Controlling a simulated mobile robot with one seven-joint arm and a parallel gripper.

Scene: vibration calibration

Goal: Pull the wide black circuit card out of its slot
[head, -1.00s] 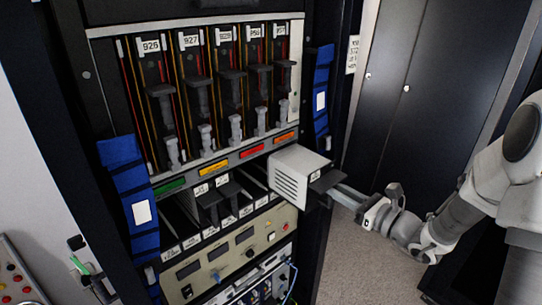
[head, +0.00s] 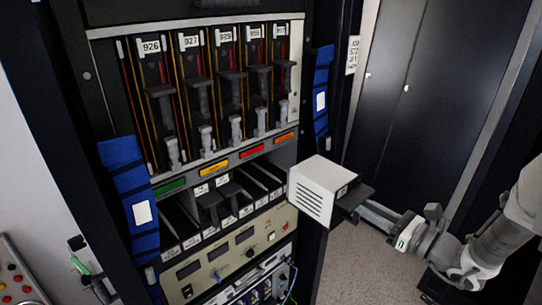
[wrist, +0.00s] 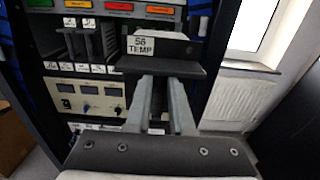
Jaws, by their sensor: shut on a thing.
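The wide card is a boxy module (head: 315,188) with a pale, vented body and a black front handle (head: 354,195). In the wrist view its black front (wrist: 160,67) carries the label "56 TEMP". My gripper (head: 364,206) is shut on the black handle, from the right in the head view. In the wrist view my gripper's fingers (wrist: 162,92) reach the handle's underside. The module's body is held out in front of the rack's lower shelf (head: 262,188) and looks clear of it. Its far side is hidden.
Several numbered tall cards (head: 203,95) fill the upper rack bay. Smaller black cards (head: 213,205) stand in the lower shelf. A beige instrument panel (head: 235,250) lies below. Blue straps (head: 321,90) flank the rack. A dark cabinet (head: 430,85) stands behind at right.

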